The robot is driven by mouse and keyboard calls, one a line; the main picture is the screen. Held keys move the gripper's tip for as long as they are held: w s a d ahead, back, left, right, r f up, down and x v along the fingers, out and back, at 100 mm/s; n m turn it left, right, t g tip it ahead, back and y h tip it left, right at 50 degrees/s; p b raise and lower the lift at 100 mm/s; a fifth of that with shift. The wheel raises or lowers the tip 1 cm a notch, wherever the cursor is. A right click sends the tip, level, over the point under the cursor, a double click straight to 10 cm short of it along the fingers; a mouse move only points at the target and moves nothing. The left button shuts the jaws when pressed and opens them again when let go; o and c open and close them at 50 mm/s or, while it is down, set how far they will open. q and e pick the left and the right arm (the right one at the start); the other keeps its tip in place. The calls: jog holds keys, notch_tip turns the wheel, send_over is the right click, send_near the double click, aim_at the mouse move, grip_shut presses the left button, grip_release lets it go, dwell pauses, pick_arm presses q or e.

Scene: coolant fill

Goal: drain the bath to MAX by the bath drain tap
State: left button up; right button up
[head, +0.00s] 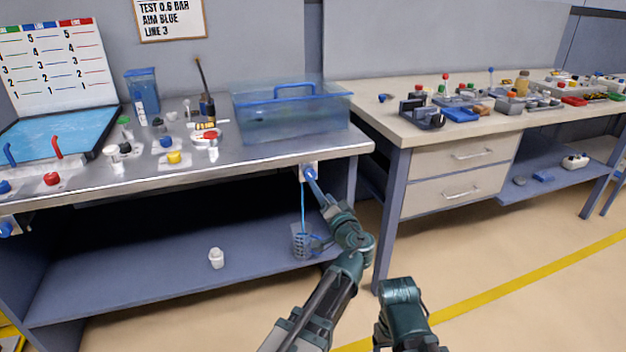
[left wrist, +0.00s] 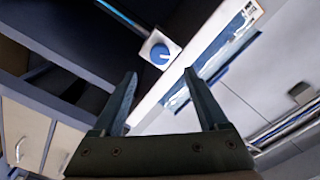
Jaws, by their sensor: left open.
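The clear bath (head: 250,122), with blue liquid and a blue handle, stands at the right end of the steel bench. Its MAX mark and level are too small to read. The bath drain tap (head: 309,170) is a blue knob on a white plate at the bench's front edge; it also shows in the left wrist view (left wrist: 160,53). A thin blue line runs down from the tap to a clear ribbed jug (head: 301,241) on the lower shelf. My left gripper (head: 319,193) is open, close to the tap; in its wrist view the knob lies beyond the fingertips, between them.
A small white object (head: 216,258) stands on the lower shelf (head: 120,280). Red, yellow and blue-topped parts crowd the bench left of the bath. A second table (head: 390,110) with drawers stands to the right. The floor in front is clear.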

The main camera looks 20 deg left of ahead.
aim_at(312, 177)
pick_arm(q)
jog(key=x, duration=0.8)
jog(key=shift+w+a, duration=0.25)
grip_shut()
jog(key=shift+m, duration=2.9)
grip_release()
